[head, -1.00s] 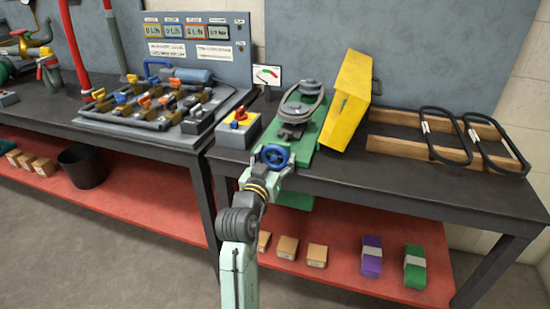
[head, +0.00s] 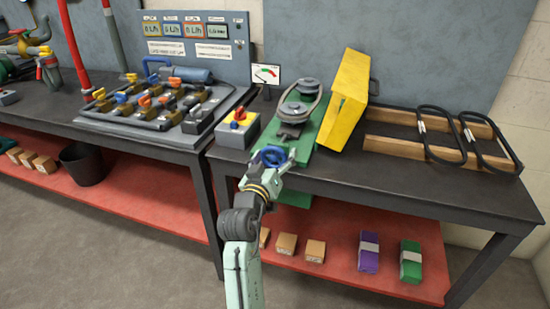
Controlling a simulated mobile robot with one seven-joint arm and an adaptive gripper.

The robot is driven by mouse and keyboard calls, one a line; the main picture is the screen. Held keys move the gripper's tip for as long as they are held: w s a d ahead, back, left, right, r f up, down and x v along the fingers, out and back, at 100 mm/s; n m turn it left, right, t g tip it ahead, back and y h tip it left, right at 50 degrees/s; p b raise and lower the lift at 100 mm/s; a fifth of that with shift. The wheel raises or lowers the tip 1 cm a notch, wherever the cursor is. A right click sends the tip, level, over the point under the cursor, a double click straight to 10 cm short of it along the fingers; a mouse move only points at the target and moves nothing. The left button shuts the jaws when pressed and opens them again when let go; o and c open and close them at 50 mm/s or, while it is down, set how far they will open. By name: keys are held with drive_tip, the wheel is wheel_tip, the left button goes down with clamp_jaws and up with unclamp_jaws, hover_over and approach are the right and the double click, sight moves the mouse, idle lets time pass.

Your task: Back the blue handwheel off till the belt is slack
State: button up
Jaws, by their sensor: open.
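The blue handwheel (head: 273,153) is at the front end of the green base plate (head: 305,151), at the table's front edge. My gripper (head: 269,163) is open in front of the wheel, with a finger toward each side of it. The gripper hides the lower part of the wheel, and I cannot tell if the fingers touch it. Behind the wheel, a dark belt (head: 318,100) runs around two grey pulleys (head: 309,87). I cannot tell how tight the belt is.
A yellow guard (head: 346,100) stands tilted right of the pulleys. Spare belts (head: 440,135) lie on a wooden frame at right.

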drive_tip(key=shift+a+f, duration=0.2)
drive_tip(key=shift+f, duration=0.15)
drive_tip(key=shift+s+a, duration=0.2)
drive_tip(key=shift+s, duration=0.3)
drive_tip(key=v, duration=0.6)
drive_tip(key=shift+s+r, duration=0.3)
drive_tip(key=shift+s, duration=0.15)
